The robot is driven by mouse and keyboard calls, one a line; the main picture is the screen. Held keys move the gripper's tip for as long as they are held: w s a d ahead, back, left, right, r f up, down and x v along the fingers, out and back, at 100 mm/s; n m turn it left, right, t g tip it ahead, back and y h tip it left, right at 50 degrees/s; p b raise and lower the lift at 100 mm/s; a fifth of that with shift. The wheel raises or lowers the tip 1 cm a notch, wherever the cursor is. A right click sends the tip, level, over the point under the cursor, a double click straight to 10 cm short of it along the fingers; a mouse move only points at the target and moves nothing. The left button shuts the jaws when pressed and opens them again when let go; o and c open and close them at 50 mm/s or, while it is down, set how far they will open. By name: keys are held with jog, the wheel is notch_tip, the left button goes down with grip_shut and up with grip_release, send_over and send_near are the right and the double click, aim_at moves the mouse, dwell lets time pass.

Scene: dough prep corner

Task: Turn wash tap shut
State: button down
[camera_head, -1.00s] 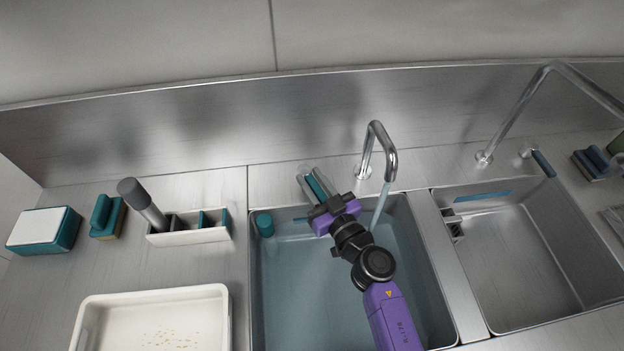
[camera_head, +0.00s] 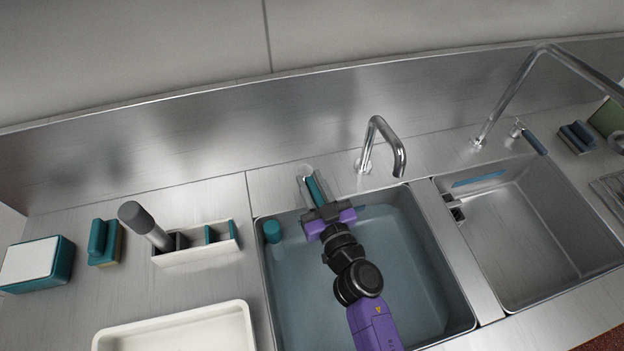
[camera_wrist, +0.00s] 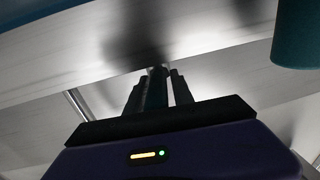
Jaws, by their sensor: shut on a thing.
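The wash tap's curved metal spout (camera_head: 381,140) stands behind the left basin (camera_head: 262,300), and no water stream shows below its mouth. Its teal lever handle (camera_head: 316,190) is to the left of the spout at the basin's back edge. My gripper (camera_head: 313,178) reaches over the basin and is shut on the handle, with one finger on each side. In the wrist view the fingers (camera_wrist: 157,78) close around the dark teal handle, and its far end is hard to make out.
The left basin holds bluish water, with a teal cylinder (camera_head: 272,232) at its back left corner. A caddy (camera_head: 195,254) with a grey-handled tool and a white tray (camera_head: 180,332) are on the left counter. Right are an empty basin (camera_head: 530,240) and a second tap (camera_head: 515,85).

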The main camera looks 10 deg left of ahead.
jog(key=shift+w+r, duration=0.15)
jog(key=shift+r, duration=0.1)
jog(key=c, duration=1.3)
grip_release()
jog(key=shift+a+f, duration=0.1)
jog(key=shift+f, duration=0.05)
jog(key=p+v, duration=0.2)
jog(key=v, duration=0.5)
jog(key=shift+s+d, duration=0.2)
jog(key=shift+s, duration=0.15)
jog(key=shift+c, duration=0.3)
